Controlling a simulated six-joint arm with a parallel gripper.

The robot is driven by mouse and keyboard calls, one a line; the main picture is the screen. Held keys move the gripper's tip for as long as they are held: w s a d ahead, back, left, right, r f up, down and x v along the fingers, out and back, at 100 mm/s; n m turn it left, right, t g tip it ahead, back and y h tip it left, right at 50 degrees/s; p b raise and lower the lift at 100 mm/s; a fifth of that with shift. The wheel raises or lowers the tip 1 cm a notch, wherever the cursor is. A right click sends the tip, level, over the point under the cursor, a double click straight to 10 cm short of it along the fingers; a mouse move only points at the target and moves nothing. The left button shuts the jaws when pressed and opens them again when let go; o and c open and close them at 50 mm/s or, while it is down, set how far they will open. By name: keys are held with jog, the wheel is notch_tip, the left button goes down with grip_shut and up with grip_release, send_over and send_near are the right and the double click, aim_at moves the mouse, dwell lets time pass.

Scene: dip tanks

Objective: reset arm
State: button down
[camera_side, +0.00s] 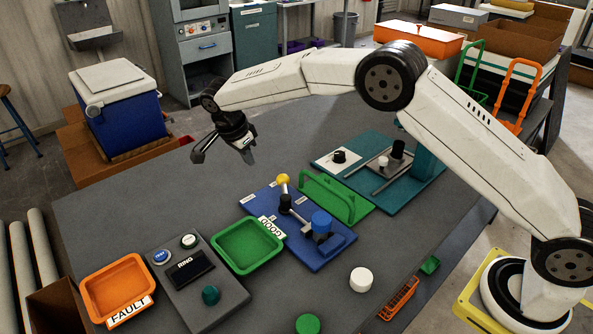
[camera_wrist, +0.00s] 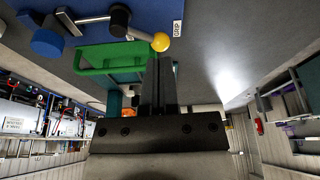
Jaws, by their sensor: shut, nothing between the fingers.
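My gripper (camera_side: 247,153) is raised above the back left part of the grey table in the side view, empty and touching nothing. In the wrist view its fingers (camera_wrist: 158,85) are together, with nothing between them. My arm reaches across from the base at the right. Below and to the right of the gripper is a blue fixture (camera_side: 329,253) with a yellow-knobbed lever (camera_side: 283,180) and a blue cylinder (camera_side: 321,222). In the wrist view the yellow knob (camera_wrist: 160,42) shows just beyond the fingertips.
A green frame (camera_side: 327,199) and a teal fixture (camera_side: 416,178) stand behind the blue one. In front are a green GOOD tray (camera_side: 247,263), a grey button box (camera_side: 223,299) and an orange FAULT tray (camera_side: 95,313). A white disc (camera_side: 361,279) and green disc (camera_side: 308,324) lie nearby.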

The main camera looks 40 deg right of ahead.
jog(key=shift+d, duration=0.1)
jog(key=s+d+n+y, duration=0.1)
jog(key=s+d+n, duration=0.2)
jog(key=s, duration=0.7)
jog(key=s+d+n+t+y, duration=0.1)
jog(key=s+d+n, duration=0.3)
jog(key=s+n, duration=0.4)
jog(key=s+d+n+t+y, duration=0.1)
jog(key=s+d+n, duration=0.2)
jog(key=s, duration=0.9)
jog(key=n, duration=0.3)
jog(key=shift+s+d+f, duration=0.15)
jog(key=shift+s+d, duration=0.05)
jog(key=shift+d, duration=0.05)
